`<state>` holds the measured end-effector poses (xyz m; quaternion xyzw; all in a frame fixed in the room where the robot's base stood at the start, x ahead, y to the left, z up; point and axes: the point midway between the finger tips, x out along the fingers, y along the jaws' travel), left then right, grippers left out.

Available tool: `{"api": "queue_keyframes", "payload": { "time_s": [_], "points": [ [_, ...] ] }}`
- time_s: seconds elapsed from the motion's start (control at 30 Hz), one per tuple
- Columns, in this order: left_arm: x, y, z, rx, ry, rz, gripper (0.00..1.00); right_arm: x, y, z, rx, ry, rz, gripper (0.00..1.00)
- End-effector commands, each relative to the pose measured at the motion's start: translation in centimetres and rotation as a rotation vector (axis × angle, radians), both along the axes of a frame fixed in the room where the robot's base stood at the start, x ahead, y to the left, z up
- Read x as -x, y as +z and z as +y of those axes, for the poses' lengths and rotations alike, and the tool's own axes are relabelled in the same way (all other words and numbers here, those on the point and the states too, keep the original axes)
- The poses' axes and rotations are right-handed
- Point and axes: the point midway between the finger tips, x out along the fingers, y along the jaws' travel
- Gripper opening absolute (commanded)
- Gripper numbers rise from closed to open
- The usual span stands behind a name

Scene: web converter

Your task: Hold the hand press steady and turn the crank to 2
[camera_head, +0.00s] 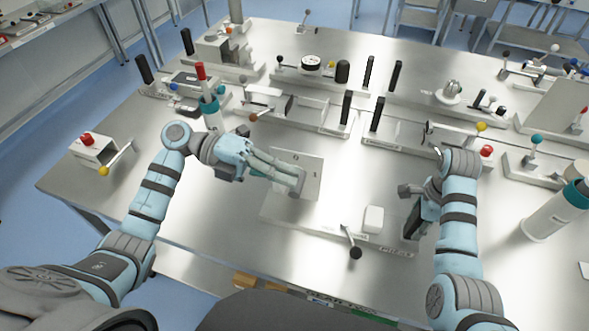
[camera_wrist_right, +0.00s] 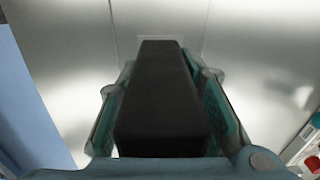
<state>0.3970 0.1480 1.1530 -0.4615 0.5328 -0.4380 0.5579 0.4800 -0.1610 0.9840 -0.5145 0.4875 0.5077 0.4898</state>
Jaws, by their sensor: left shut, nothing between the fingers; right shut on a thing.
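The metal fixture that looks like the hand press (camera_head: 280,211) stands at the front middle of the table, with an upright plate, a white block (camera_head: 373,220) and a crank (camera_head: 352,240) ending in a black knob, pointing toward the front. I cannot read its scale. My left gripper (camera_head: 299,184) is shut and empty, its fingertips in front of the upright plate; I cannot tell if they touch it. My right gripper (camera_head: 411,212) is shut on a black bar (camera_wrist_right: 160,100) to the right of the press. The bar's attachment is unclear.
A box with a red button and a yellow-knobbed crank (camera_head: 104,171) is at the left edge. Several fixtures with black upright handles (camera_head: 376,113) fill the back.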

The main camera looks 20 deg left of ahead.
Motion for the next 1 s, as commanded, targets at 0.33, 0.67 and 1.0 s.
{"api": "queue_keyframes", "payload": {
  "time_s": [0.33, 0.67, 1.0],
  "points": [
    [-0.1, -0.9, -3.3, 0.000, -0.001, 0.002, 0.00, 0.5, -0.6, 0.0, -0.001, 0.003, 0.017, 0.00],
    [-0.2, -1.8, -5.0, -0.002, 0.000, 0.003, 0.00, 0.5, -0.6, 0.0, -0.001, 0.003, 0.017, 0.00],
    [-0.2, -2.1, -5.3, -0.003, 0.001, 0.003, 0.00, 0.5, -0.6, 0.0, 0.000, 0.003, 0.017, 0.00]
  ]
}}
